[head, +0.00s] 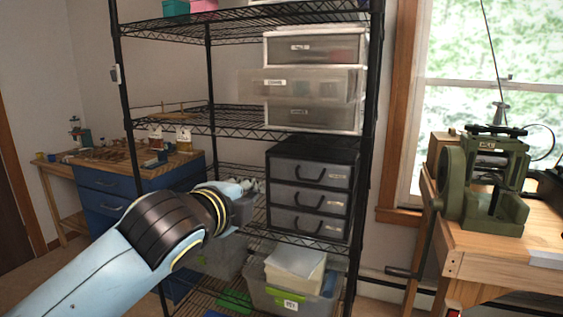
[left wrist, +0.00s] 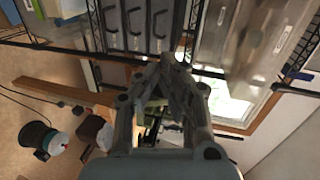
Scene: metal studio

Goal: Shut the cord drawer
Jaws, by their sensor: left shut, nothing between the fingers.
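A white drawer unit with translucent grey fronts stands on the wire shelf. Its middle drawer (head: 320,84) sticks out toward me and to the left, past the frame; its small label is too blurred to read. The top drawer (head: 315,48) and bottom drawer (head: 315,115) sit flush. My left arm reaches in from the lower left, its gripper (head: 250,187) below and left of the open drawer, apart from it. In the left wrist view the gripper's fingers (left wrist: 170,68) are shut and empty, with translucent drawer fronts (left wrist: 232,35) at the upper right. My right gripper is not in view.
A black unit with three grey drawers (head: 310,200) stands on the shelf below. The black shelf post (head: 370,140) rises just right of the drawers. Storage bins (head: 290,280) fill the bottom shelf. A workbench with a green machine (head: 485,185) stands at the right.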

